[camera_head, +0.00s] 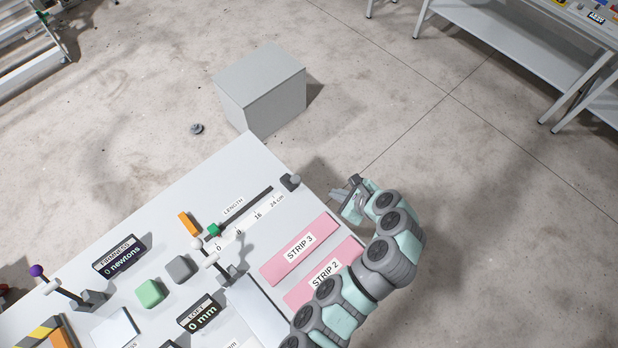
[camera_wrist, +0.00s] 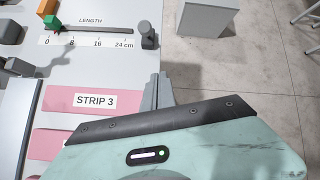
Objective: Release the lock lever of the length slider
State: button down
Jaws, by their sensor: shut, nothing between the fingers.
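The length slider (camera_head: 240,212) is a dark slot with a scale from 0 to 24 cm on the panel; it also shows in the wrist view (camera_wrist: 97,30). Its green knob (camera_head: 213,230) stands near the 0 end. A dark grey knob-like fitting (camera_head: 290,182) stands at the 24 cm end, seen also in the wrist view (camera_wrist: 148,38). I cannot tell for sure whether this is the lock lever. My gripper (camera_head: 338,192) is shut and empty, off the panel's right edge, to the right of that fitting and apart from it. Its fingertips (camera_wrist: 158,78) also show in the wrist view.
An orange block (camera_head: 189,223) stands beside the slider's 0 end. A white-knobbed lever (camera_head: 208,256) stands below it. Pink strips STRIP 3 (camera_head: 287,264) and STRIP 2 (camera_head: 306,292) lie near my arm. A grey box (camera_head: 262,88) stands beyond the panel.

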aim_at(293, 180)
jog(key=shift+s+a+r+g+y, duration=0.25)
jog(key=shift+s+g+y, duration=0.15)
jog(key=shift+f, duration=0.1)
jog(key=b+x, duration=0.1)
jog(key=x, duration=0.8)
jog(key=shift+w+a, duration=0.1)
jog(key=shift+a, duration=0.1)
jog(key=shift+w+a+r+p, duration=0.3)
jog(key=shift+w+a, duration=0.25)
jog(key=shift+a, duration=0.2)
jog(key=shift+w+a+r+p, duration=0.3)
jog(key=shift+w+a, duration=0.25)
jog(key=shift+a, duration=0.25)
jog(key=shift+r, duration=0.15)
